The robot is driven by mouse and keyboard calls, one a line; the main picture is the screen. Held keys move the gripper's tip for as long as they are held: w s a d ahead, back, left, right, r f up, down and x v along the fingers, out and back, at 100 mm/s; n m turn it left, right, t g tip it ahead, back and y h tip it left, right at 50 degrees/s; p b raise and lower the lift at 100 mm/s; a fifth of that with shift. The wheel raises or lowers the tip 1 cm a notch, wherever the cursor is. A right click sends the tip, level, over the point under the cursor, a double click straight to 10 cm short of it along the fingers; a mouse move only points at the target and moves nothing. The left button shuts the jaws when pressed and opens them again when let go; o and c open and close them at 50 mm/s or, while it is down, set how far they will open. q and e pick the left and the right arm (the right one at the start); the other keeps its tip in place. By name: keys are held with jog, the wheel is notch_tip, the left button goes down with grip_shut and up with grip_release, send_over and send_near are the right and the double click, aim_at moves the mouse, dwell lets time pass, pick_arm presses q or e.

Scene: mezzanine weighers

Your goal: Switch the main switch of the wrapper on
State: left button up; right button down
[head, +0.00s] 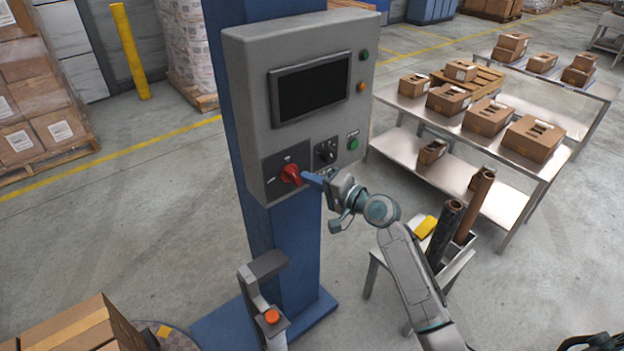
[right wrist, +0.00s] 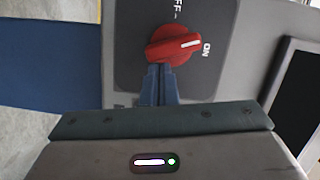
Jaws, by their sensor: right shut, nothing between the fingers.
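The wrapper's grey control box (head: 240,90) is mounted on a blue column. Its main switch, a red rotary knob (head: 290,173), sits on a dark plate at the box's lower left. In the right wrist view the red knob (right wrist: 165,52) shows a white mark pointing towards the ON label (right wrist: 206,49), away from OFF (right wrist: 178,10). My right gripper (head: 306,177) is shut and empty, its fingertips right at the knob's edge. The wrist view shows the shut fingers (right wrist: 158,72) against or just in front of the knob; contact is hard to tell. My left gripper is not in view.
The box also has a dark screen (head: 312,88), a black selector (head: 326,152) and a green button (head: 352,144). A stand with an orange button (head: 271,316) is below. A steel table (head: 400,101) with cartons stands at the right.

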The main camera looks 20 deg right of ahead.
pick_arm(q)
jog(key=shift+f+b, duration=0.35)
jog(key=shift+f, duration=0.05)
pick_arm(e)
jog(key=shift+a+f+m+t, duration=0.1)
jog(key=shift+f+m+t, duration=0.1)
jog(key=shift+m, duration=0.5)
jog(key=shift+a+f+m+t, duration=0.1)
jog(key=shift+f+m, duration=0.1)
jog(key=shift+m, duration=0.5)
dwell(0.4)
